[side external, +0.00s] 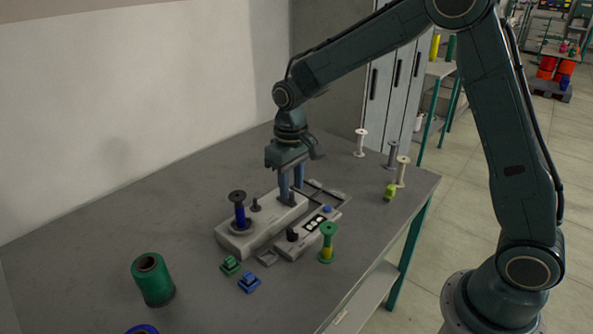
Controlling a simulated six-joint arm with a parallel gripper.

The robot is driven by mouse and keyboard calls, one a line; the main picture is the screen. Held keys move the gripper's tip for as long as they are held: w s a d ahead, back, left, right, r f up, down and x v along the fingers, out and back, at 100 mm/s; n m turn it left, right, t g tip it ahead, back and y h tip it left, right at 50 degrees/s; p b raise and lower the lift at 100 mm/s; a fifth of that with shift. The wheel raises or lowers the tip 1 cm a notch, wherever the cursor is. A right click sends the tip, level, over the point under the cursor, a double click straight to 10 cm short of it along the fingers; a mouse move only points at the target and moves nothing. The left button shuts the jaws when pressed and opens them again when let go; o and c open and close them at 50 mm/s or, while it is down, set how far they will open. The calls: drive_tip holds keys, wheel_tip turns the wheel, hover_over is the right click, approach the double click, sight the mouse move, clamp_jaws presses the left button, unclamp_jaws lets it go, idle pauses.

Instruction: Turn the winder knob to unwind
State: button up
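The winder (262,228) is a long pale grey block on the table. A blue bobbin with a dark top (239,212) stands upright at its left end, and a short dark post (256,204) stands beside it. My gripper (291,192) points down over the winder's right end, its two blue-grey fingers apart. A small dark knob-like part (291,199) shows low by the fingertips; I cannot tell whether the fingers touch it. A separate pale control panel (308,234) in front carries a black knob (292,235), white buttons and a blue button.
A green spool (152,279) stands at the front left. Small green (230,265) and blue (248,282) blocks lie in front of the winder. A green-yellow bobbin (327,243) stands right of the panel. Several bobbins stand at the back right. The table's left side is mostly clear.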

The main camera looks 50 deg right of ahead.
sight(292, 230)
wheel_tip(292, 230, down, 14)
drive_tip(key=shift+r, duration=0.1)
idle(0.9)
clamp_jaws()
